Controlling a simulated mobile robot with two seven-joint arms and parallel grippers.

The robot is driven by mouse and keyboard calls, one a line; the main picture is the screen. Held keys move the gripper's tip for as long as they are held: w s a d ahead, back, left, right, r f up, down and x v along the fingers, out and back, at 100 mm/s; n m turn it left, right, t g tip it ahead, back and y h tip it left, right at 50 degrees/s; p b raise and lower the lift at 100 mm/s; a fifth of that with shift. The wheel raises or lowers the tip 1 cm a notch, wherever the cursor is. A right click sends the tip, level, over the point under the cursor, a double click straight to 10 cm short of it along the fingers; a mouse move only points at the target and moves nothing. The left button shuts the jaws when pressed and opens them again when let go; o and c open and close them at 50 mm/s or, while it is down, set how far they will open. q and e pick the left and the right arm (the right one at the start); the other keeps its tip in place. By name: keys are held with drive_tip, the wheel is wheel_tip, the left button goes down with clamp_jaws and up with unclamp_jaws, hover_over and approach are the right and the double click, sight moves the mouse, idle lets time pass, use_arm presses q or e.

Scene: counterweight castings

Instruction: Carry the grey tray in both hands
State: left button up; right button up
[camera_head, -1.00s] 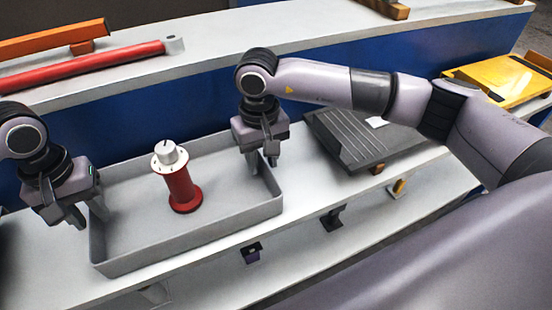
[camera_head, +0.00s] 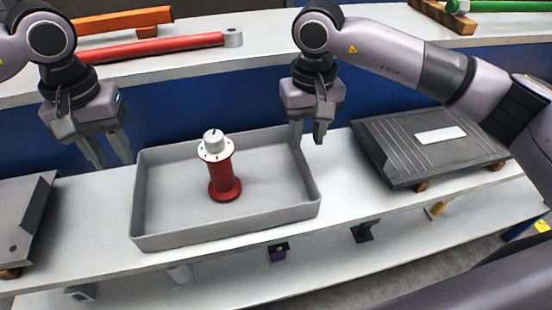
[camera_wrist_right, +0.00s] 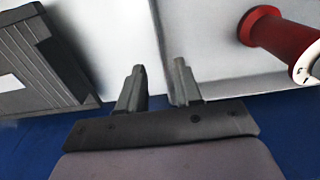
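The grey tray (camera_head: 225,237) sits on the white lower shelf, its near edge close to the shelf's front edge. A red spool-like casting with a white top (camera_head: 222,178) stands upright inside it. My left gripper (camera_head: 108,150) is open and empty, up and left of the tray's left wall, apart from it. My right gripper (camera_head: 309,133) is at the far end of the tray's right wall. In the right wrist view its fingers (camera_wrist_right: 159,88) are spread, one on each side of the wall, with gaps showing. The casting (camera_wrist_right: 272,36) also shows there.
A dark ribbed plate (camera_head: 430,145) lies right of the tray, and another dark block (camera_head: 22,220) lies at the left. Red (camera_head: 150,47) and orange (camera_head: 125,20) bars rest on the upper shelf behind. Small fittings hang along the lower front.

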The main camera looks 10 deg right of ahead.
wheel_tip(320, 180, up, 5)
drive_tip(key=shift+f, duration=0.1)
use_arm(q)
drive_tip(key=shift+s, duration=0.1)
use_arm(e)
drive_tip(key=shift+s, duration=0.1)
idle(0.5)
